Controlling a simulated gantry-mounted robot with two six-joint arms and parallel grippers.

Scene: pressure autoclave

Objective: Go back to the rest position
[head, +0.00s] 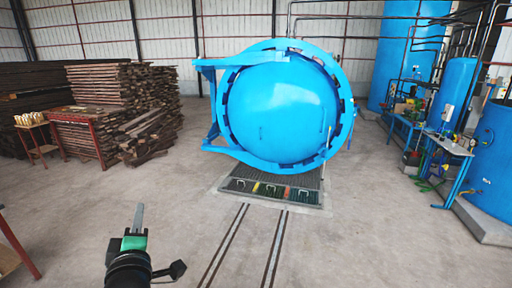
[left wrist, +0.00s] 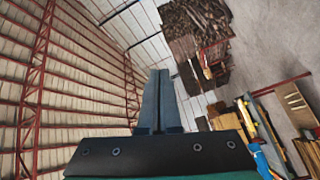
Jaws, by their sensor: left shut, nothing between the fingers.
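My left gripper (head: 138,218) points up in the lower left of the head view, above the bare floor. In the left wrist view its two fingers (left wrist: 159,100) lie together, shut, with nothing between them. The blue autoclave (head: 280,110) stands in the middle of the head view, its round door closed against the ring as far as I can tell. The left gripper is well apart from it. My right gripper is not in either view.
Stacked timber (head: 110,95) stands at the left, with small red-legged tables (head: 75,118) in front. Blue tanks (head: 490,150) and a workbench (head: 405,128) stand at the right. Rails (head: 250,235) run along the floor to a grated pit (head: 272,190). The floor between is clear.

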